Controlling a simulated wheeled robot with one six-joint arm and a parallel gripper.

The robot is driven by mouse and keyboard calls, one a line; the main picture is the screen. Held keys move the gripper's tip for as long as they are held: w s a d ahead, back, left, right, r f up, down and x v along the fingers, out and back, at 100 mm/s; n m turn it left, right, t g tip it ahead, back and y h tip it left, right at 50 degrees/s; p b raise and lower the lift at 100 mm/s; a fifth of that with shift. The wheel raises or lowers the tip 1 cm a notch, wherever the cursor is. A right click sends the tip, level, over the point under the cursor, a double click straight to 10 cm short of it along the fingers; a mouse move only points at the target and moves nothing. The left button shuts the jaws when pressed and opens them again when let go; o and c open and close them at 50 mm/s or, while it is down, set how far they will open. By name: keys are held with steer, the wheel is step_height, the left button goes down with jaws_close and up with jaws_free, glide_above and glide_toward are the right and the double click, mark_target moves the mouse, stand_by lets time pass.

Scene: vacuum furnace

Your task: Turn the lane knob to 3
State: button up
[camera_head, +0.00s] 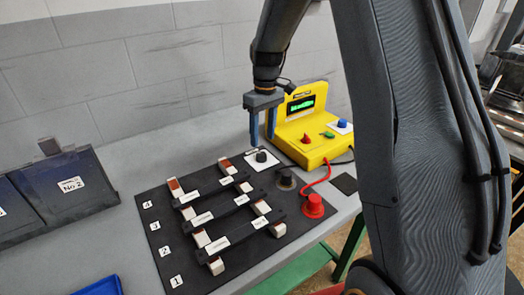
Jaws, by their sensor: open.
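The lane knob appears to be the dark round knob (261,156) on a small white plate at the far right corner of the black board (150,205). Its pointer setting is too small to read. My gripper (262,142) hangs above and close to the knob, fingers pointing down. The two blue fingers are apart with nothing visible between them, and contact with the knob cannot be told. The board carries white number labels along its left edge, with 1 (176,281) nearest.
A yellow instrument box (318,148) with a green display stands just behind and right of the knob. A red plug (313,206) with a red cable is on the board's right. Dark bars (235,235) on white blocks lie mid-board. Dark bins (65,190) stand left.

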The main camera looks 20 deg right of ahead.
mark_target(262, 154)
step_height(262, 154, down, 6)
steer(key=shift+s+a+f+p, duration=0.15)
steer(key=shift+f+p, duration=0.1)
steer(key=shift+p, duration=0.55)
steer(key=c, duration=1)
steer(key=shift+c, duration=0.2)
steer(key=shift+m, duration=0.4)
steer(key=m, duration=0.3)
steer(key=shift+m, duration=2)
